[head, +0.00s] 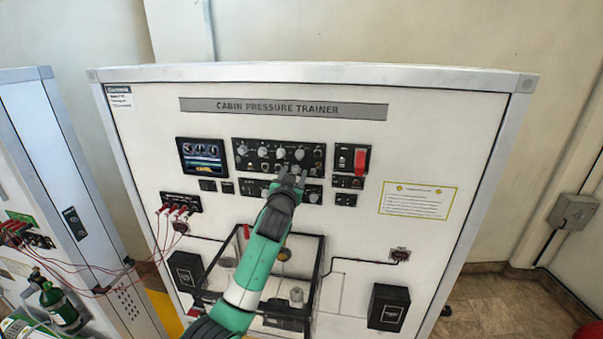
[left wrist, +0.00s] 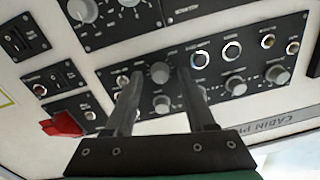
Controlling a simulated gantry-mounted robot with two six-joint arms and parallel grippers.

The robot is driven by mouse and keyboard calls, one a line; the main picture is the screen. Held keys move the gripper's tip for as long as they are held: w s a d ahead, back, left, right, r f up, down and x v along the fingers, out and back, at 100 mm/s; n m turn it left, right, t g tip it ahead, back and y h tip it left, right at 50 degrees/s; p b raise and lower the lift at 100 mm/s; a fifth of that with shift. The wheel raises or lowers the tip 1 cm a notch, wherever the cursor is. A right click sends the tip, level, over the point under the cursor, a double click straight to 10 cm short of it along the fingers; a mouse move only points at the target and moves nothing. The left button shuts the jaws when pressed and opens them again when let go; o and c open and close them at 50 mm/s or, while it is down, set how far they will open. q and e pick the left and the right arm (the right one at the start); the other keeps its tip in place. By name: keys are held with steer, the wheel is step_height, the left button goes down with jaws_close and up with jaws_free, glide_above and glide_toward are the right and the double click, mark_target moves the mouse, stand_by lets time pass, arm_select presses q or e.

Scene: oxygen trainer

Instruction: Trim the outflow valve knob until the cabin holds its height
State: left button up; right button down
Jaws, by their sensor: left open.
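The white cabin pressure trainer panel (head: 150,130) fills the middle of the head view. Its upper black control panel (head: 240,143) carries several grey knobs, and a lower control strip (head: 250,188) sits beneath it. My left gripper (head: 290,172) is open in front of these controls and covers part of them. In the left wrist view, the open fingers (left wrist: 163,100) stand on either side of a round grey knob (left wrist: 160,72), with gaps showing. I cannot read which knob is the outflow valve, nor tell whether a finger touches one. A display (head: 202,155) is lit, its values too small to read.
A red switch guard (head: 360,160) sits right of the knobs; it also shows in the left wrist view (left wrist: 62,124). Red leads plug into a jack strip (head: 181,203) at left. A clear box frame (head: 318,262) stands out below, under my arm. Black boxes (head: 388,307) flank it.

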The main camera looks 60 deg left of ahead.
arm_select(q)
jaws_close()
steer(key=n+b, duration=0.1)
steer(key=b, duration=0.1)
steer(key=n+b, duration=0.2)
steer(key=shift+f, duration=0.3)
steer(key=shift+r+n, duration=0.15)
steer(key=shift+n, duration=0.45)
steer(key=shift+r, duration=0.15)
jaws_free()
